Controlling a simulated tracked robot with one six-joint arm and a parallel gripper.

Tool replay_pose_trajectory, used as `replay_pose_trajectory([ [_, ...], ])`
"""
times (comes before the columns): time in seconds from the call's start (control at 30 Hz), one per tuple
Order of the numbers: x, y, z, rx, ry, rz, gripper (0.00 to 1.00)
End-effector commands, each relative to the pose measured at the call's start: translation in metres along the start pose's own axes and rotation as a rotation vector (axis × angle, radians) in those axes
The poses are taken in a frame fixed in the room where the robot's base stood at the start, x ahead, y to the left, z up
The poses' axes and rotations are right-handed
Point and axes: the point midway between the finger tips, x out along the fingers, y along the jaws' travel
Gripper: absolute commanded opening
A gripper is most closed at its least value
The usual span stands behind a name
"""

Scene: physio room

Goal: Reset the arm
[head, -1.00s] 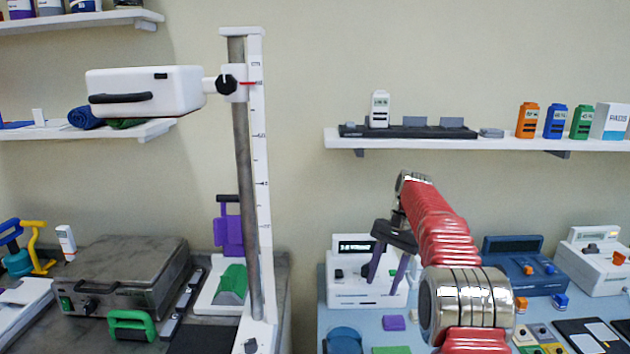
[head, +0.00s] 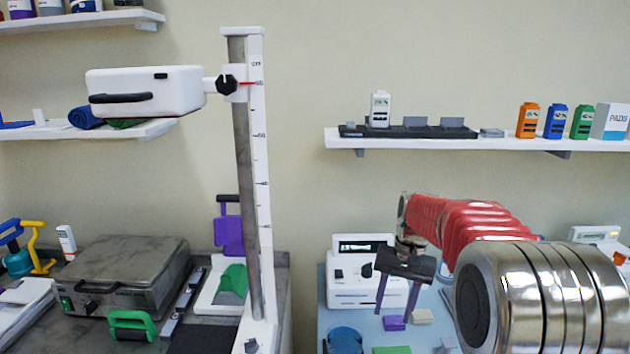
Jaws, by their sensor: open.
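My gripper (head: 398,305) hangs from the end of my red and silver arm in the head view, on the right side. Its two dark purple fingers point down and are spread apart with nothing between them. It is in front of a white device with a green display (head: 362,246) and hides part of it. The fingertips appear above a purple block (head: 394,323) on the light blue table; whether they touch anything I cannot tell. My arm covers much of the right table.
A white measuring column (head: 262,180) carries a white box head (head: 146,91) at the left. A wall shelf (head: 450,143) holds a black dock, and orange, blue and green units. A grey metal case (head: 125,272) stands on the left counter.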

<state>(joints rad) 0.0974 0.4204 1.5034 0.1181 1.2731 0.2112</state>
Motion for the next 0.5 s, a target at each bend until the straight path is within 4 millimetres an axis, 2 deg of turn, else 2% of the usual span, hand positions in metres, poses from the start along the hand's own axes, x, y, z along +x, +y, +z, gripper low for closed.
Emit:
replay_pose_trajectory([
  [0.03, -0.004, 0.002, 0.011, -0.017, 0.015, 0.002, 0.45],
  [0.5, -0.025, 0.023, 0.095, -0.164, 0.149, 0.027, 0.45],
])
